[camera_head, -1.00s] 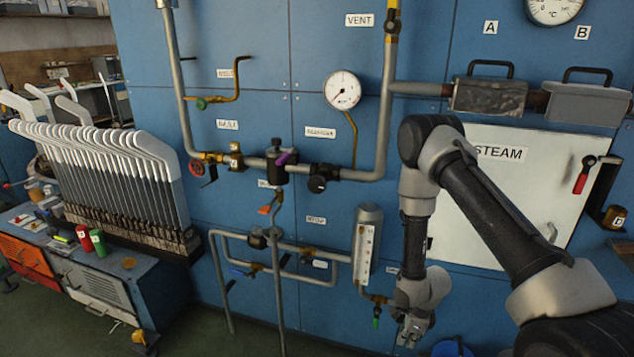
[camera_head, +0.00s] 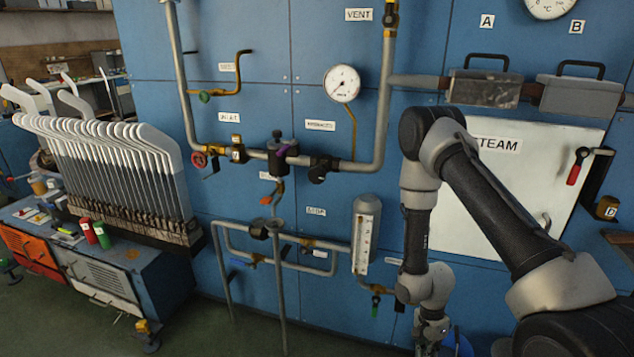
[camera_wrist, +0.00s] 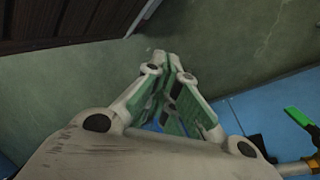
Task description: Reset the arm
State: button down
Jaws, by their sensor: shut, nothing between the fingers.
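My gripper (camera_wrist: 170,65) is shut and empty in the wrist view, its fingertips together above the bare green floor. In the head view only part of my gripper (camera_head: 432,330) shows, low at the bottom right of centre, below my bent arm. It hangs in front of the blue panel wall (camera_head: 330,235). My arm stands in front of the left part of the white STEAM door (camera_head: 540,180).
Pipes with valves and a gauge (camera_head: 342,83) cover the wall left of my arm. A green-handled valve (camera_head: 376,303) is close left of my gripper; its green handle (camera_wrist: 298,117) shows in the wrist view. A rack of white sock boards (camera_head: 100,170) stands far left.

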jog(key=s+d+r+n, duration=0.15)
jog(key=r+n, duration=0.45)
jog(key=r, duration=1)
jog(key=s+d+r+n, duration=0.15)
jog(key=r+n, duration=0.45)
jog(key=r, duration=1.1)
jog(key=s+d+r+t, duration=0.1)
jog(key=s+r+t, duration=0.2)
jog(key=r, duration=0.8)
jog(key=s+d+r+n+t, duration=0.1)
jog(key=s+r+t, duration=0.3)
jog(key=r, duration=0.8)
jog(key=shift+s+d+y, duration=0.2)
jog(key=shift+s+y, duration=0.1)
jog(key=shift+s, duration=0.6)
